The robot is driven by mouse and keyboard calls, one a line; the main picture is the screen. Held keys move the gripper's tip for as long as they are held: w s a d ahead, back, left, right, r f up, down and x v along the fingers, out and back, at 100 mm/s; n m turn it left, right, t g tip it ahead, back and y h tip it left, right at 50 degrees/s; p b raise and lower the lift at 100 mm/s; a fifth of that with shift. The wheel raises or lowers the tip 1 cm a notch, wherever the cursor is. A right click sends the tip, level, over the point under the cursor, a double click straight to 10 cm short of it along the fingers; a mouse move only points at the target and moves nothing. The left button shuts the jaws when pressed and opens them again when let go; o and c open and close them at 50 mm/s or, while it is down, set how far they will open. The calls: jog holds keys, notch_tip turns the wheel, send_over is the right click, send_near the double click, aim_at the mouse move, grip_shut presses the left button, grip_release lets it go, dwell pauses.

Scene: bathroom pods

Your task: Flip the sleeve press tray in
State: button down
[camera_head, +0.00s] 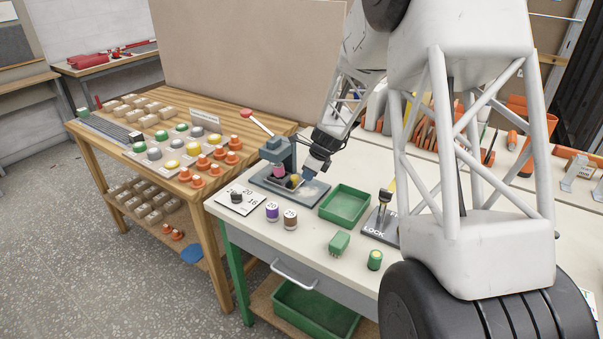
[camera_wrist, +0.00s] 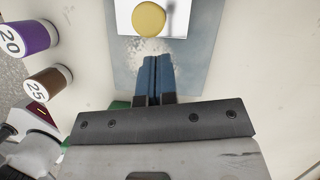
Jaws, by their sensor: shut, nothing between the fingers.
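The sleeve press (camera_head: 280,151) is a grey-blue device with a red-knobbed lever, standing on a flat grey base plate (camera_head: 313,191) on the white bench. A small, shiny tray (camera_head: 284,184) lies at its front with a yellow round piece (camera_head: 294,179). In the wrist view the tray (camera_wrist: 181,20) is at the top edge, with the yellow piece (camera_wrist: 149,19) on it. My gripper (camera_head: 307,178) is over the base plate, right beside the tray. In the wrist view its blue fingers (camera_wrist: 155,62) are together and empty, pointing at the tray's near edge. Contact cannot be told.
A purple cylinder (camera_head: 272,211) and a brown one (camera_head: 290,219) stand in front of the press, near a numbered card (camera_head: 235,199). A green bin (camera_head: 345,205) is close on the right, with a lever marked LOCK (camera_head: 381,222) beyond it.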

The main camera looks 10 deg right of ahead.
jog(key=v, duration=1)
jog(key=shift+d, duration=0.3)
jog(key=shift+s+r, duration=0.15)
jog(key=s+a+r+n+h, duration=0.15)
jog(key=s+r+n, duration=0.25)
jog(key=s, duration=0.4)
jog(key=s+a+r+n, duration=0.2)
jog(key=s+r+n, duration=0.25)
jog(key=s, duration=0.45)
jog(key=s+a+r+n+h, duration=0.1)
jog(key=s+a+r+n, duration=0.15)
jog(key=s+n, duration=0.4)
jog(key=s+n+h, duration=0.1)
jog(key=s+n, duration=0.8)
jog(key=s, duration=1.4)
jog(key=shift+s+r, duration=0.25)
jog(key=shift+s, duration=0.1)
